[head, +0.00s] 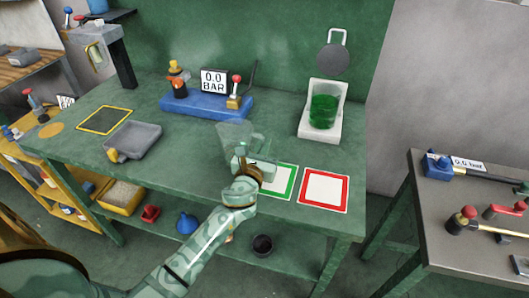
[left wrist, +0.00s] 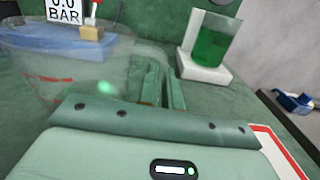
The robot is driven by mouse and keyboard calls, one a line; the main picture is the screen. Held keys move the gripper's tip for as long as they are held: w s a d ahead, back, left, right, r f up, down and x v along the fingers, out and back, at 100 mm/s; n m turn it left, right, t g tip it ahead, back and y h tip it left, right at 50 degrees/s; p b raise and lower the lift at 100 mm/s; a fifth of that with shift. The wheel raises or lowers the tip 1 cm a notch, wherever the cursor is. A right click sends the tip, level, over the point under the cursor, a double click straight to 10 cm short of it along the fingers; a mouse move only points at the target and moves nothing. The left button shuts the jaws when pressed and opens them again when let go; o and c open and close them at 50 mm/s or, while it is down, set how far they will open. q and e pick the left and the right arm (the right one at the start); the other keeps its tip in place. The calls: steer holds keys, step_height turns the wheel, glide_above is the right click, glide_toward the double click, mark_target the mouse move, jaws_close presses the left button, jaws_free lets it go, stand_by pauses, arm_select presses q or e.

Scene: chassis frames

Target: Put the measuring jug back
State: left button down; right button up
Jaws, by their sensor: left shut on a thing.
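The clear measuring jug (head: 234,136) is at the middle of the green bench in the head view. It fills the left of the left wrist view (left wrist: 62,75), where red markings show on its see-through wall. My left gripper (head: 256,163) is shut on the jug's handle side; its fingers also show in the left wrist view (left wrist: 163,88). The jug looks roughly upright. I cannot tell whether its base touches the bench. My right gripper is not in view.
A green-outlined mat (head: 281,181) and a red-outlined mat (head: 324,189) lie at the front edge. A beaker of green liquid (head: 323,111) stands on a white base behind. A blue gauge rig (head: 207,101), grey tray (head: 134,140) and yellow-outlined mat (head: 104,120) are left.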

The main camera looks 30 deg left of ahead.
arm_select(q)
steer(key=shift+f, duration=0.55)
steer(key=c, duration=1.6)
jaws_free()
steer(key=shift+r, duration=0.1)
steer(key=shift+r, duration=0.25)
steer(key=v, duration=1.2)
steer(key=shift+f, duration=0.15)
